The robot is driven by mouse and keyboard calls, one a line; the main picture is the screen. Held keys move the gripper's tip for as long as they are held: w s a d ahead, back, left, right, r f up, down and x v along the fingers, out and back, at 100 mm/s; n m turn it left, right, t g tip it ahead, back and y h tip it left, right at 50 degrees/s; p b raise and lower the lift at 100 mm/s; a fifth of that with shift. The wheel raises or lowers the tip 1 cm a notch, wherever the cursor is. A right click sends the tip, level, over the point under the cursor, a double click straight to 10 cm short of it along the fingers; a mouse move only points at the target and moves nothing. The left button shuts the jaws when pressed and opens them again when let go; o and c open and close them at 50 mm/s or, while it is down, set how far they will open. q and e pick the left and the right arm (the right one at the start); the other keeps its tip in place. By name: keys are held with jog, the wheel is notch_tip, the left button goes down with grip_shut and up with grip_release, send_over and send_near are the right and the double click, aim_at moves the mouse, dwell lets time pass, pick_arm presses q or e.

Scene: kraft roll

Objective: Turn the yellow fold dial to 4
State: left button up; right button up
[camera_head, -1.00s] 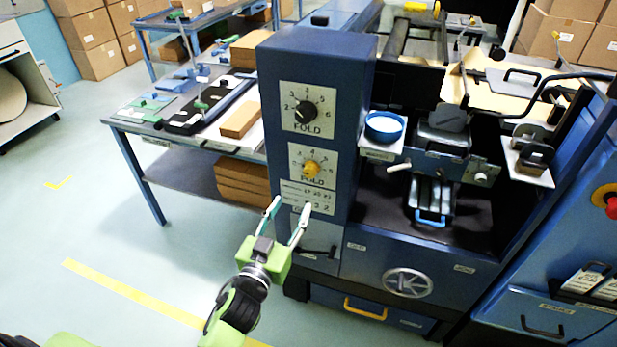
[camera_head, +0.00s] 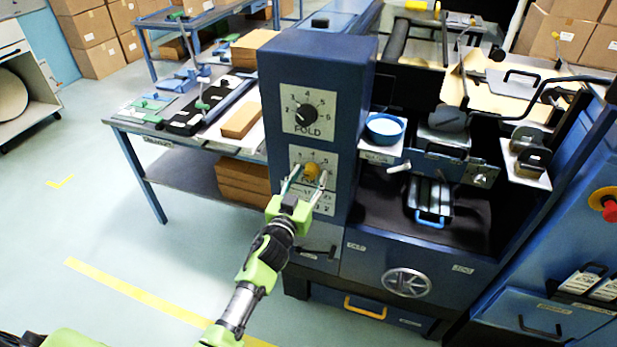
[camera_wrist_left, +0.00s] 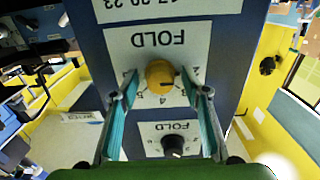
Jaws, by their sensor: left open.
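The yellow fold dial (camera_head: 311,171) sits on a white numbered plate on the front of the blue machine column (camera_head: 320,60). In the left wrist view the yellow dial (camera_wrist_left: 160,75) appears upside down, between the two fingers. My left gripper (camera_head: 306,176) is open, with a finger on either side of the dial and gaps visible between dial and fingers. The fingers hide part of the plate, and I cannot tell the dial's exact setting. A black fold dial (camera_head: 306,113) is on a plate above; it also shows in the left wrist view (camera_wrist_left: 173,146). My right gripper is not seen.
A blue bowl (camera_head: 385,128) stands on a small shelf right of the column. A blue workbench (camera_head: 180,160) with trays and cartons is to the left. A drawer with a yellow handle (camera_head: 365,308) is below. The floor at left is clear.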

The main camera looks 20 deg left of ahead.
pick_arm(q)
jog(key=c, duration=1.1)
jog(key=shift+m, duration=0.3)
jog(key=m, duration=0.4)
jog(key=shift+b, duration=0.4)
jog(key=m, duration=0.5)
jog(key=shift+a+b, duration=0.1)
jog(key=shift+b, duration=0.2)
jog(key=m, duration=0.4)
jog(key=shift+m+b, duration=0.3)
jog(key=shift+m, duration=1.8)
